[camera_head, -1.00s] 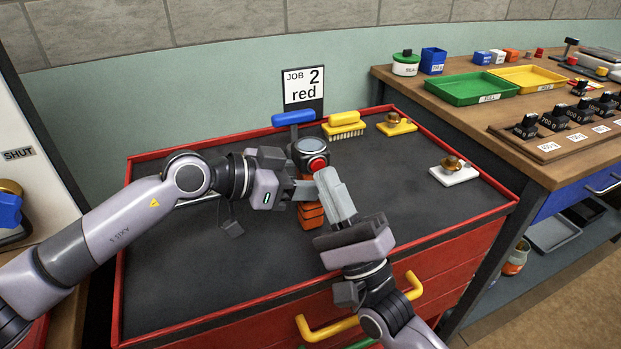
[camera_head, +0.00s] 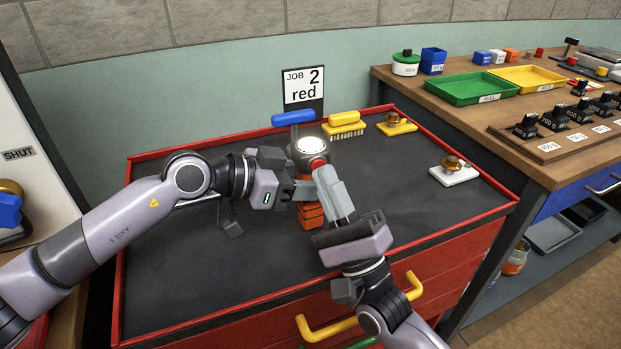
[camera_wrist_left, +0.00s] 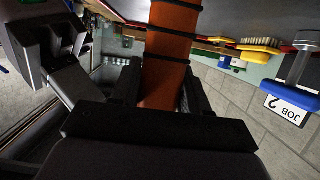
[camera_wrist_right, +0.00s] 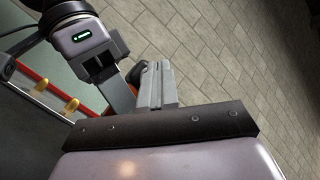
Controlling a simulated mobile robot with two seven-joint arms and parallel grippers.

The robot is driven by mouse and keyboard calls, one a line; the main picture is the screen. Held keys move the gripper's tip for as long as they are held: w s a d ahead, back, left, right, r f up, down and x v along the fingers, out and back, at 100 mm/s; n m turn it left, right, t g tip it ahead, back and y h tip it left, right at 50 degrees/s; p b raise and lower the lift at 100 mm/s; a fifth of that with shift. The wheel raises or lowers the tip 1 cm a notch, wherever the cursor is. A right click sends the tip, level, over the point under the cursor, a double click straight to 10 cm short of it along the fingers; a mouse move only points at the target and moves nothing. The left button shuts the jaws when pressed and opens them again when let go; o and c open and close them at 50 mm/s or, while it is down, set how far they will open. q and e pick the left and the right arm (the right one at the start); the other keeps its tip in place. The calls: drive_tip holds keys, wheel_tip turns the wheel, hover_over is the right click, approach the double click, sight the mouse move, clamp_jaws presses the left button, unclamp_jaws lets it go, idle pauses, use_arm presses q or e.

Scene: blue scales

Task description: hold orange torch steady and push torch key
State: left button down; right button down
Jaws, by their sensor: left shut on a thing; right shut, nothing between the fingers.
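The orange torch (camera_head: 311,212) stands upright over the cart top in the head view. Its grey head (camera_head: 308,150) has a bright white lens, so it is lit. My left gripper (camera_head: 301,190) is shut on the torch's body from the left; the left wrist view shows the orange barrel (camera_wrist_left: 172,55) between its fingers. My right gripper (camera_head: 323,172) is shut and empty, its fingertips at the front of the torch head, where they seem to touch.
A "JOB 2 red" sign (camera_head: 303,89) stands behind the torch. A blue-handled tool (camera_head: 293,118), a yellow brush (camera_head: 344,121) and two brass knobs on yellow (camera_head: 397,127) and white (camera_head: 454,175) bases lie near the back and right.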

drive_tip(key=shift+s+d, duration=0.1)
drive_tip(key=shift+s, duration=0.15)
drive_tip(key=shift+s, duration=0.1)
drive_tip(key=s, duration=0.1)
drive_tip(key=s+d, duration=0.1)
drive_tip(key=s, duration=0.1)
drive_tip(key=s+d, duration=0.1)
drive_tip(key=s, duration=0.1)
drive_tip(key=shift+s+d, duration=0.15)
drive_tip(key=shift+s, duration=0.05)
idle(0.4)
use_arm(q)
drive_tip(key=shift+c, duration=2.4)
unclamp_jaws()
